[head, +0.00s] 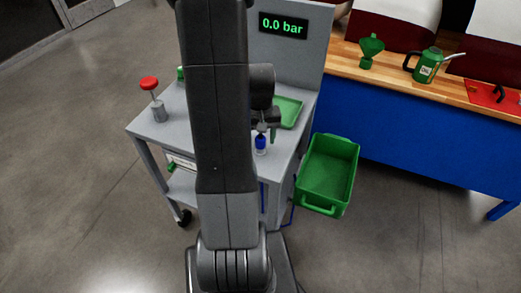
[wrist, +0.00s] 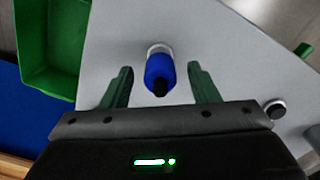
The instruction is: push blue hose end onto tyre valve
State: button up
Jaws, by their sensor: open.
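The blue hose end (head: 260,142) stands upright on the grey cart top, with a pale collar at its base. In the wrist view the blue hose end (wrist: 159,68) shows a dark tip and lies between my two green fingers. My gripper (wrist: 160,74) is open, with a gap on both sides of the hose end; no contact shows. In the head view my gripper (head: 268,130) is partly hidden behind my arm, just above the hose end.
The cart (head: 148,126) carries a red-topped post (head: 150,84), a green tray (head: 288,112) and a panel reading 0.0 bar (head: 283,25). A green bin (head: 327,175) sits right of it. A blue-sided bench (head: 400,130) holds a funnel (head: 370,48) and a green can (head: 427,66).

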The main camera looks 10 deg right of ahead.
jog(key=shift+w+f, duration=0.15)
jog(key=shift+f, duration=0.4)
dwell(0.4)
jog(key=shift+r, duration=0.1)
grip_shut()
